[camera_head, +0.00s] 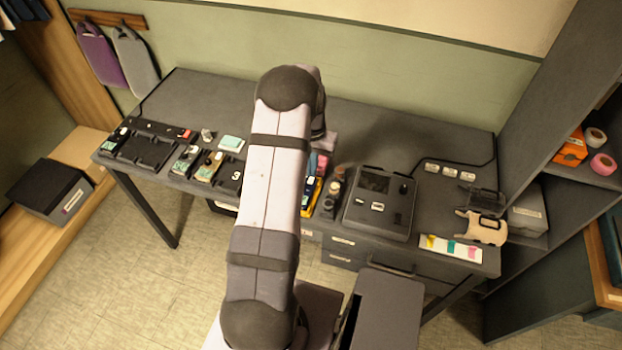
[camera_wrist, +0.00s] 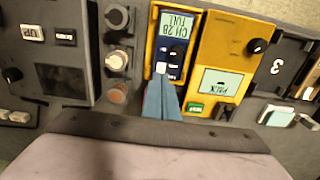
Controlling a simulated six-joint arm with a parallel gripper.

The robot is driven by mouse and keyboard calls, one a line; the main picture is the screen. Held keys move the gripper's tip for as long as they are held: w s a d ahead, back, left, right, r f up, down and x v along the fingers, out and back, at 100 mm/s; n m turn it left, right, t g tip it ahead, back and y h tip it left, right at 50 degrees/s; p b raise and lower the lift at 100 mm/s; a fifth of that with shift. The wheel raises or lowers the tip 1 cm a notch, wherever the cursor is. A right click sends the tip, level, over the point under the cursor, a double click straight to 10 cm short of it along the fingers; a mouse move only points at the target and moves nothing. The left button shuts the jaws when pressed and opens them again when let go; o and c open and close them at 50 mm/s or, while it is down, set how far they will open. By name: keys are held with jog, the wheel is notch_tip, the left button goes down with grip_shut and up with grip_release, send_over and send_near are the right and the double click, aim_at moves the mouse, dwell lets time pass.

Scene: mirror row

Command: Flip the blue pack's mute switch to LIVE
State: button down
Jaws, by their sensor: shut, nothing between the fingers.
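The blue pack (camera_wrist: 184,60) sits upside down to the view in a slot of a yellow unit (camera_wrist: 231,40) in the wrist view. It has a pale green screen reading CH 28 and small dark and white controls below it. My gripper (camera_wrist: 164,79) shows as a blue-grey wedge, its fingers shut and empty. The tips overlap the pack's lower part near the small white control; contact cannot be told. The fingers hide part of the pack, and the switch's position is too small to read. In the head view, my arm hides much of this area; the yellow unit (camera_head: 308,197) shows beside it.
A row of knobs (camera_wrist: 118,58) stands close left of the pack. A dark console (camera_head: 381,203) lies right of it on the desk. Several packs and a dark charger (camera_head: 147,150) are at the left. The desk's back right is mostly clear.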

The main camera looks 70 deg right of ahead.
jog(key=shift+f+b, duration=0.6)
jog(key=shift+f, duration=0.25)
dwell(0.7)
jog(key=shift+r, duration=0.1)
jog(key=shift+r+p, duration=2.55)
jog(key=shift+r, duration=0.9)
